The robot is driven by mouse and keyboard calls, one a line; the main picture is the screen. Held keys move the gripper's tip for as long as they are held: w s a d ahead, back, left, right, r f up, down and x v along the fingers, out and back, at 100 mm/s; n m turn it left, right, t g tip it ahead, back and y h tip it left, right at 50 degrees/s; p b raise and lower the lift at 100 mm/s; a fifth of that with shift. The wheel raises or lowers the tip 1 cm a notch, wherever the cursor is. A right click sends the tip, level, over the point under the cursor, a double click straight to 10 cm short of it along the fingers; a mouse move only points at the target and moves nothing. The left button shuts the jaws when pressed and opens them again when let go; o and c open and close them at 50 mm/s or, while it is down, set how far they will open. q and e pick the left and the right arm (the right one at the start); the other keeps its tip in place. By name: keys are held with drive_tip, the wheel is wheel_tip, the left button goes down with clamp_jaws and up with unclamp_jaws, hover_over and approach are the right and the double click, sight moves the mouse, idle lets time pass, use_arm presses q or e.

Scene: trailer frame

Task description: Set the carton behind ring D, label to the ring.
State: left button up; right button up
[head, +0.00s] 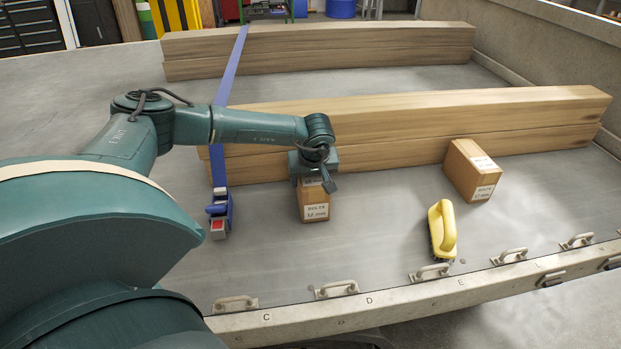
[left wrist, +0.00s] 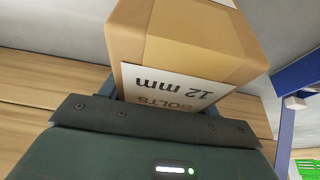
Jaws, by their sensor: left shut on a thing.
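My left gripper (head: 316,172) is shut on a brown carton (head: 315,199) from above. The carton has a white label reading "BOLTS 12 mm" on the face toward the bed's front edge. It is roughly upright; I cannot tell whether its base touches the bed. It fills the upper middle of the left wrist view (left wrist: 190,35), its label upside down there. Ring D (head: 337,289) lies on the front edge beside the letter D, in front of the carton and slightly to its right. The gripper hides the carton's top. My right gripper is not in view.
A second labelled carton (head: 474,172) stands at right against the timber stack (head: 430,125). A yellow-handled brush (head: 442,230) lies before it. A blue strap (head: 222,160) with its ratchet (head: 219,212) is left of the held carton. The bed between carton and ring D is clear.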

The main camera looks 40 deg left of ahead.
use_arm(q)
drive_tip(key=o, duration=1)
drive_tip(key=shift+f, duration=0.2)
drive_tip(key=o, duration=0.4)
drive_tip(key=shift+r, duration=0.1)
drive_tip(key=shift+o, duration=0.2)
